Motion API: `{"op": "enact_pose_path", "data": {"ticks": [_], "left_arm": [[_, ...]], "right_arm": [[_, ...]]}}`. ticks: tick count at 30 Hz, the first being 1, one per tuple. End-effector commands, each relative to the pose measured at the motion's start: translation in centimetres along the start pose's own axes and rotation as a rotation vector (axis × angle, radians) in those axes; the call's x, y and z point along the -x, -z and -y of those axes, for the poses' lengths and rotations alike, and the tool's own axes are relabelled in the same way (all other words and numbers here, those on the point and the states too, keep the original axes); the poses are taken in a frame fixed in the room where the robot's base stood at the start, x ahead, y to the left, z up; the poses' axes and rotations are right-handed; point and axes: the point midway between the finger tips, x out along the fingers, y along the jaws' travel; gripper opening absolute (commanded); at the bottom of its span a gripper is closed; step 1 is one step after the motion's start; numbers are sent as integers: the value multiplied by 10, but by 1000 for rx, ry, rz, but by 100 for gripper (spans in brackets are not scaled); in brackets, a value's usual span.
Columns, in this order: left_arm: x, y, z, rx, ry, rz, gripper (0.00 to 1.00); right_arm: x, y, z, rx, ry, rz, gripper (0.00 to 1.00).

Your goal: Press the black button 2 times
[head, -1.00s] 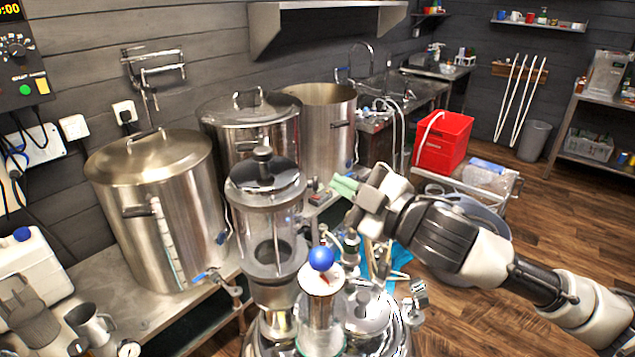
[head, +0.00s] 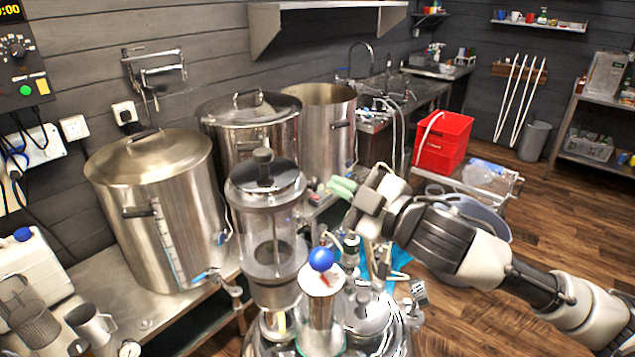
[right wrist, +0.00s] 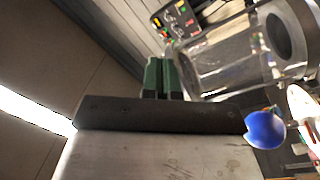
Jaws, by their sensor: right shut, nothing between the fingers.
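My right gripper (head: 342,188) has green fingertips and comes in from the right in the head view. It is shut and empty, beside the glass-walled vessel (head: 268,225). In the right wrist view its fingertips (right wrist: 162,76) are together, pointing toward a small grey control box (right wrist: 176,18) with several coloured buttons. The box is apart from the fingertips in that picture. In the head view a small part of a box with red and green spots (head: 318,188) shows just left of the fingertips. I cannot clearly make out a black button. My left gripper is not in view.
A blue ball knob (head: 321,259) tops a metal cylinder below the gripper; it also shows in the right wrist view (right wrist: 266,130). Large steel pots (head: 160,215) stand at left. A red crate (head: 442,142) stands behind my right arm. A wall control panel (head: 22,60) is at upper left.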

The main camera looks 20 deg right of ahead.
Motion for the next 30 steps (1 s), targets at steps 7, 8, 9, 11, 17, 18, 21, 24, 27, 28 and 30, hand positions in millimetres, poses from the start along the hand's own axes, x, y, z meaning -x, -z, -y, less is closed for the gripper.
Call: {"op": "enact_pose_path", "data": {"ticks": [7, 8, 9, 11, 17, 18, 21, 24, 27, 28, 30], "left_arm": [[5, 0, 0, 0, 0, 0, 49], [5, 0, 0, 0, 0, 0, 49], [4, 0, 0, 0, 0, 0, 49], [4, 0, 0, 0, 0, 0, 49], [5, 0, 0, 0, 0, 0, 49], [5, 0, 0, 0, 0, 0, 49], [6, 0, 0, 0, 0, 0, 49], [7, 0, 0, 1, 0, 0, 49], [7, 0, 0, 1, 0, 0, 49], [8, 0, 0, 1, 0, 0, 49], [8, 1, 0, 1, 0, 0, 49]], "right_arm": [[-4, 4, 2, 0, -1, 0, 0], [-4, 3, 2, 0, -1, 0, 0], [-4, 3, 3, 0, -1, 0, 0], [-4, 3, 3, 0, -1, 0, 0], [-4, 4, 3, 0, 0, 0, 0], [-5, 4, 3, 0, 0, 0, 0], [-5, 4, 3, 0, 0, 0, 0], [-6, 5, 4, 0, 0, 0, 0], [-7, 6, 5, 0, 0, 0, 0], [-7, 6, 5, 0, 0, 0, 0], [-8, 6, 5, -1, 0, 0, 0]]}}
